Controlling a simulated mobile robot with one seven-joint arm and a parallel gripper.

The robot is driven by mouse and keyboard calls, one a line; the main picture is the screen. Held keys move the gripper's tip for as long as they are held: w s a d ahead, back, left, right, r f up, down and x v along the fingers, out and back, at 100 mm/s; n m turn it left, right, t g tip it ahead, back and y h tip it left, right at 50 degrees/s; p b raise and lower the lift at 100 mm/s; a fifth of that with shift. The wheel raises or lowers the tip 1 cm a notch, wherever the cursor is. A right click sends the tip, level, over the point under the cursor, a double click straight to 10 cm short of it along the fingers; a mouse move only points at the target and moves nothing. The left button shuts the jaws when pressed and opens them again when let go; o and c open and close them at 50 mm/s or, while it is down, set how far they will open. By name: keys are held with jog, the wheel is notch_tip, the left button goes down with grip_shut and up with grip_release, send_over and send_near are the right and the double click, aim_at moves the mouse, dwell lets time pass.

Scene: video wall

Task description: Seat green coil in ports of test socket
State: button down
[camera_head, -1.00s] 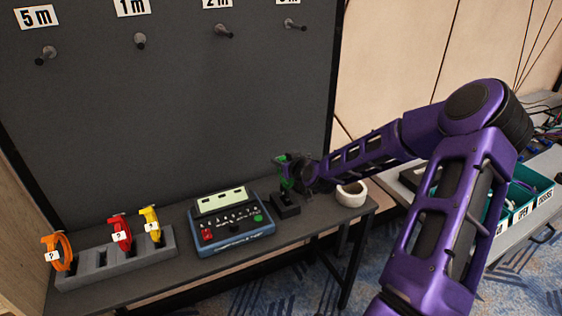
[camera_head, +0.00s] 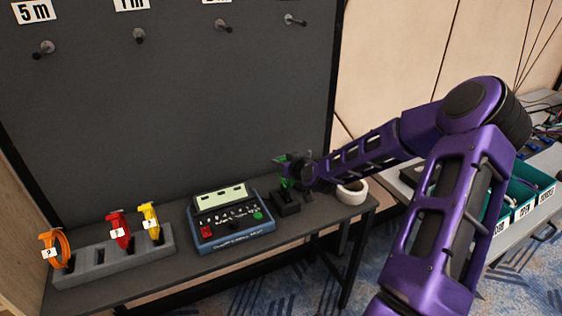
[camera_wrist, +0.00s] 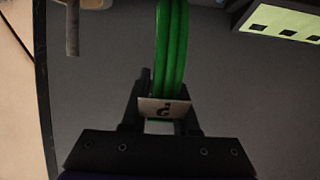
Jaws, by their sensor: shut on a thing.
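The green coil (camera_wrist: 172,50) fills the top middle of the wrist view, with a white "?" tag (camera_wrist: 165,108) at its lower end. My gripper (camera_wrist: 165,125) is shut on the coil at the tag. In the head view my gripper (camera_head: 296,172) is at the right part of the table, and a bit of the green coil (camera_head: 284,170) shows beside it. The coil is just above or in the small black test socket (camera_head: 287,205). The gripper hides the contact, so I cannot tell whether the coil's ends are in the ports.
A blue tester (camera_head: 232,217) with a screen stands left of the socket. A grey rack (camera_head: 110,262) holds an orange coil (camera_head: 56,248), a red coil (camera_head: 120,232) and a yellow coil (camera_head: 151,222). A white tape roll (camera_head: 352,193) stands right of the socket. Wall pegs are above.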

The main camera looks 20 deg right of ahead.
jog(key=shift+f, duration=0.2)
jog(key=shift+f+b, duration=0.3)
jog(key=shift+b, duration=0.25)
jog(key=shift+f, duration=0.1)
dwell(0.3)
jog(key=shift+f+b, duration=0.5)
jog(key=shift+b, duration=0.05)
jog(key=shift+f, duration=0.2)
jog(key=shift+f+b, duration=0.2)
jog(key=shift+b, duration=0.3)
jog(key=c, duration=0.6)
grip_release()
